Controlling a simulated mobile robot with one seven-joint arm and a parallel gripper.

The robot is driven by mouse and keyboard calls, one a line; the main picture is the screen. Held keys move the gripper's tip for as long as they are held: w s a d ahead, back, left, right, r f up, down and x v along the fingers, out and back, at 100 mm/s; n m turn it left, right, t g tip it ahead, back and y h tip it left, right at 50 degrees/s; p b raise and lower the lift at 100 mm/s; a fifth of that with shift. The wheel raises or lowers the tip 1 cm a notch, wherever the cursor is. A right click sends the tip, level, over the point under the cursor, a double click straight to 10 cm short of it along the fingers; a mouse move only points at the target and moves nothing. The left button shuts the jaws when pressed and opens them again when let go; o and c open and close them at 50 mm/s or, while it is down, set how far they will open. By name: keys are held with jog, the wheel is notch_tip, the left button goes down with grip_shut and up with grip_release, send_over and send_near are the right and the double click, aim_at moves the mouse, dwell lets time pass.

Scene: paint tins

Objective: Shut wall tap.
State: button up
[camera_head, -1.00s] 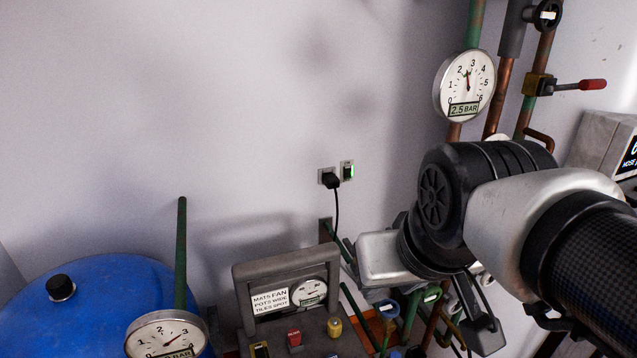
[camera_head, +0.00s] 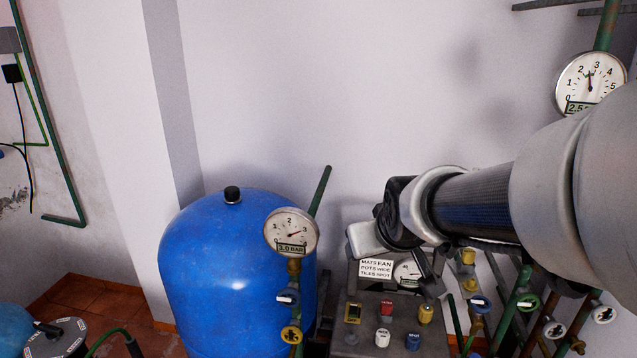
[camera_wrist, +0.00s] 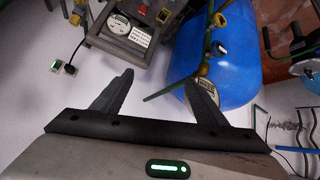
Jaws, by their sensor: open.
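No tap is labelled as the wall tap, and I cannot tell which fitting it is. Small round valve knobs show on pipes in the head view: a white-and-blue one (camera_head: 288,297) and a yellow one (camera_head: 291,335) below the left gauge (camera_head: 291,232), and a green-ringed one (camera_head: 527,301) at the lower right. The red-handled lever valve seen earlier is out of view. My gripper (camera_wrist: 160,80) is open and empty in the wrist view, its fingers in front of the white wall. In the head view it hangs above the grey control box, partly hidden by my wrist.
A blue tank (camera_head: 225,275) stands left of the grey control box (camera_head: 350,340). A slanted green pipe (camera_head: 320,192) rises between them. Several pipes crowd the lower right. A grey lidded drum (camera_head: 58,338) stands lower left. The upper middle wall is bare.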

jog(key=w+d+f+h+b, duration=0.1)
jog(key=w+d+f+b, duration=0.35)
jog(key=d+f, duration=0.65)
jog(key=m+t+h+b, duration=0.6)
jog(key=m+t+b, duration=0.15)
jog(key=b, duration=0.45)
send_near(481, 296)
jog(key=shift+n, duration=0.25)
jog(key=b+x, duration=0.2)
jog(key=x, duration=0.5)
jog(key=shift+w+d+f, duration=0.15)
jog(key=shift+w+f, duration=0.05)
jog(key=shift+w, duration=0.05)
jog(key=c, duration=1)
jog(key=shift+b, duration=0.3)
jog(key=shift+c, duration=0.2)
